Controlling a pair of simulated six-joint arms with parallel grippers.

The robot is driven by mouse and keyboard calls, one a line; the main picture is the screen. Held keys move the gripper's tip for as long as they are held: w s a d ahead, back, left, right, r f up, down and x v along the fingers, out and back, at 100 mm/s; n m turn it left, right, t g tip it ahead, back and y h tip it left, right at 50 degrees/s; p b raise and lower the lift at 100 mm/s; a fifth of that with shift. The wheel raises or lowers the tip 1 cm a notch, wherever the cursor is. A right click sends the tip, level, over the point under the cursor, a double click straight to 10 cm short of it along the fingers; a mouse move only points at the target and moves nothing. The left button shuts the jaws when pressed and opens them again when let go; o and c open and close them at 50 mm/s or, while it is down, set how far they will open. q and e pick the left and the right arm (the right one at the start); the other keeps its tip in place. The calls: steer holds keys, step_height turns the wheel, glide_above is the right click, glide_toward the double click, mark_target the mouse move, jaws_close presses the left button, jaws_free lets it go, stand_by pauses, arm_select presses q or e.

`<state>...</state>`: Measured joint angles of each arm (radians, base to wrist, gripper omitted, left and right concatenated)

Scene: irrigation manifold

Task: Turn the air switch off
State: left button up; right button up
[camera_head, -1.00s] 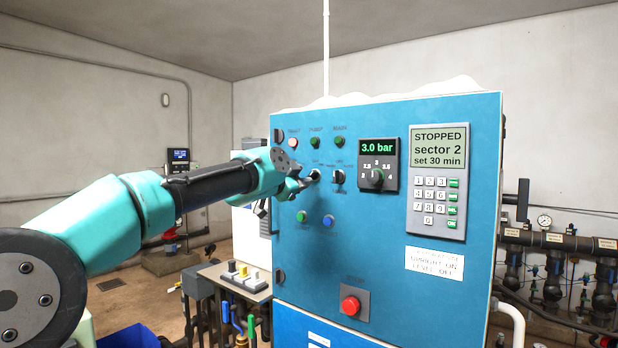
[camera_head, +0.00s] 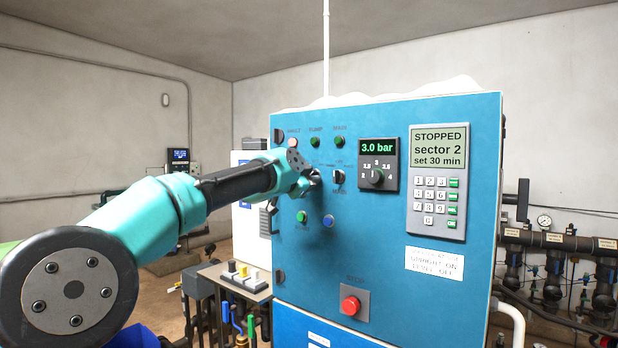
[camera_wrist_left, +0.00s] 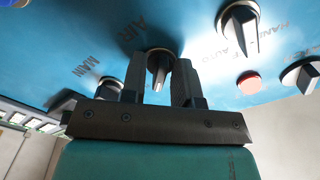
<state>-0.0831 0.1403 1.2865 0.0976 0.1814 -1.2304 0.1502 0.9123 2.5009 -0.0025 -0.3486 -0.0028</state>
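The blue control cabinet (camera_head: 380,270) carries a row of small dark rotary switches. A narrow gap seems to show between the knob and the fingers. The knob's exact angle is hard to read. My right gripper is in neither view.
A second switch (camera_head: 338,177) sits just right of my gripper, with a pressure dial (camera_head: 377,178) and a keypad (camera_head: 435,200) beyond. Green and blue buttons (camera_head: 328,221) lie below. A sign (camera_head: 434,264) reads upright on, level off. A red stop button (camera_head: 350,305) is lower down.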

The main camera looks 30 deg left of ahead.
arm_select(q)
steer(key=shift+n, duration=0.3)
steer(key=shift+c, duration=0.2)
steer(key=shift+n, duration=4.2)
steer(key=o, duration=0.6)
steer(key=shift+s, duration=0.1)
steer(key=s, duration=0.5)
steer(key=s+a, duration=0.1)
steer(key=s, duration=1.1)
steer(key=shift+s+a, duration=0.1)
steer(key=shift+a, duration=0.3)
